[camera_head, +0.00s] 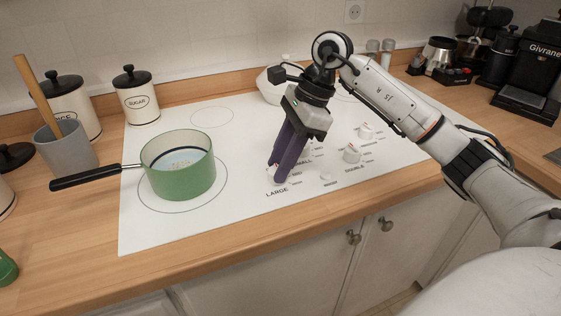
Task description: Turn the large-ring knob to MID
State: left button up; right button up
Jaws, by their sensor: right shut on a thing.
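The white large-ring knob (281,179) stands on the white cooktop (240,225) just above the printed word LARGE, near the front edge. My right gripper (279,171) reaches down from above with its purple fingers closed around this knob. The fingers hide most of the knob, so I cannot tell where its pointer stands. The word MID shows just to the right of the fingers. My left gripper is not in view.
A green pot (180,182) with a black handle stands on the left ring. A grey utensil cup (66,150) and canisters stand at left; a coffee machine (533,80) is at back right.

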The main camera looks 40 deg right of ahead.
jog(key=m+t, duration=0.1)
jog(key=m, duration=0.2)
jog(key=shift+s+h+b, duration=0.1)
jog(key=shift+h+b, duration=0.2)
jog(key=shift+b, duration=0.1)
jog(key=m+t+h, duration=0.1)
jog(key=m, duration=0.3)
jog(key=shift+s+a+b, duration=0.1)
jog(key=shift+a+b, duration=0.05)
jog(key=shift+b, duration=0.15)
jog(key=m+h, duration=0.1)
jog(key=m, duration=0.1)
jog(key=m+t+h, duration=0.1)
jog(key=m, duration=0.2)
jog(key=shift+a+b, duration=0.2)
jog(key=shift+b, duration=0.15)
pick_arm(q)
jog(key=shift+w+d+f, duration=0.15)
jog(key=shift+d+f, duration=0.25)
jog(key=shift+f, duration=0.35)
pick_arm(e)
jog(key=shift+a+m+h, duration=0.1)
jog(key=shift+m+h, duration=0.7)
jog(key=shift+m, duration=1.3)
jog(key=o, duration=1.1)
jog(key=shift+r, duration=0.1)
